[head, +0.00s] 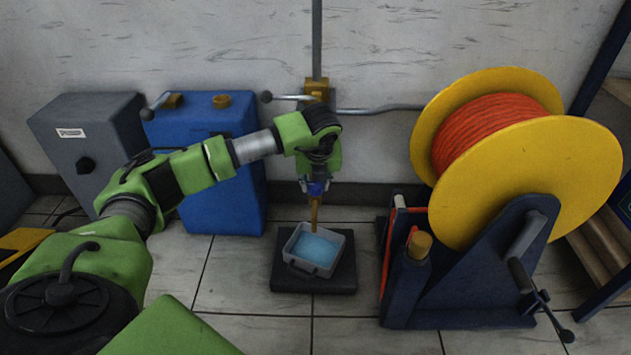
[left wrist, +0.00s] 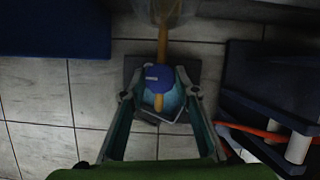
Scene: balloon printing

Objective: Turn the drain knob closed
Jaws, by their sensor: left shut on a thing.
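The drain knob (head: 317,188) is a small blue part just under my left gripper in the head view. In the left wrist view the knob (left wrist: 158,78) is a round blue disc with a short yellow piece at its lower edge. My left gripper (left wrist: 159,94) has one finger on each side of it and is shut on it. A yellow drain pipe (head: 314,212) hangs below the knob, above a grey tray (head: 324,270) holding blue liquid. The arm hides the upper part of the drain. My right gripper is not in view.
The tray stands on a dark base (head: 285,284) on the tiled floor. A blue tank (head: 215,125) and a grey box (head: 88,130) stand left along the wall. A yellow hose reel (head: 540,180) on a dark stand is close at right. A yellow valve (head: 317,90) is on the wall pipe.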

